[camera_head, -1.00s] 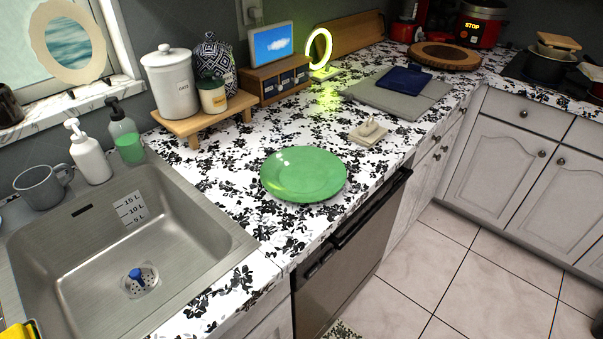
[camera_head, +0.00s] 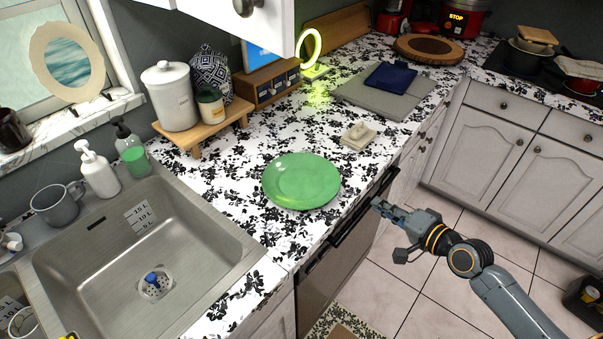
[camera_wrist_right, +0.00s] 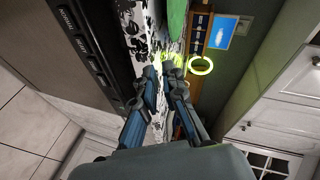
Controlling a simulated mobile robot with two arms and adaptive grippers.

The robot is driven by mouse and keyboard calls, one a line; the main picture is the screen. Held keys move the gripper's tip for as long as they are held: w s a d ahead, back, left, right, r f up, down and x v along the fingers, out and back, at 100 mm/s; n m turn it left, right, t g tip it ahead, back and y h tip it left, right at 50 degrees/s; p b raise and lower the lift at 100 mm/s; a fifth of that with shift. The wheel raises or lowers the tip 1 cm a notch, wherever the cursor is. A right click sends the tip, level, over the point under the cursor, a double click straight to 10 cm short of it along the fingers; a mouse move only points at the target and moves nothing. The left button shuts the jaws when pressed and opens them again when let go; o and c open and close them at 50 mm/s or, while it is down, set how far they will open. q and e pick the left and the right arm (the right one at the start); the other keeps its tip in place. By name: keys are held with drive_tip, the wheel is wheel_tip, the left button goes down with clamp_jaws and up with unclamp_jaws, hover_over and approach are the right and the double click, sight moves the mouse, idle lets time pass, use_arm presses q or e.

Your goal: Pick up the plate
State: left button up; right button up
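The green plate (camera_head: 301,181) lies flat on the black-and-white patterned counter, right of the sink. Part of it shows as a green strip at the top of the right wrist view (camera_wrist_right: 177,18). My right gripper (camera_head: 377,204) is in front of the counter's front edge, to the right of the plate and apart from it. In the right wrist view its two fingers (camera_wrist_right: 161,72) have a gap between them, with nothing held.
The sink (camera_head: 140,250) is left of the plate. A small beige block (camera_head: 358,136) and a grey mat (camera_head: 375,97) lie behind the plate. A wooden stand (camera_head: 203,127) holds canisters. A white upper cabinet (camera_head: 245,12) hangs at the top. Clear counter surrounds the plate.

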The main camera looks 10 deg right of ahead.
drive_tip(key=r, duration=0.2)
drive_tip(key=p, duration=0.1)
approach(341, 188)
drive_tip(key=w, duration=0.1)
drive_tip(key=w+a+r, duration=0.1)
drive_tip(key=w, duration=0.2)
drive_tip(key=shift+w+a+r, duration=0.1)
drive_tip(key=shift+a+r, duration=0.1)
drive_tip(key=shift+w+a+f+p, duration=0.1)
drive_tip(key=shift+w+a+p, duration=0.1)
drive_tip(key=shift+w+p, duration=0.25)
drive_tip(key=x, duration=0.4)
drive_tip(key=shift+w+a+f, duration=0.15)
clamp_jaws()
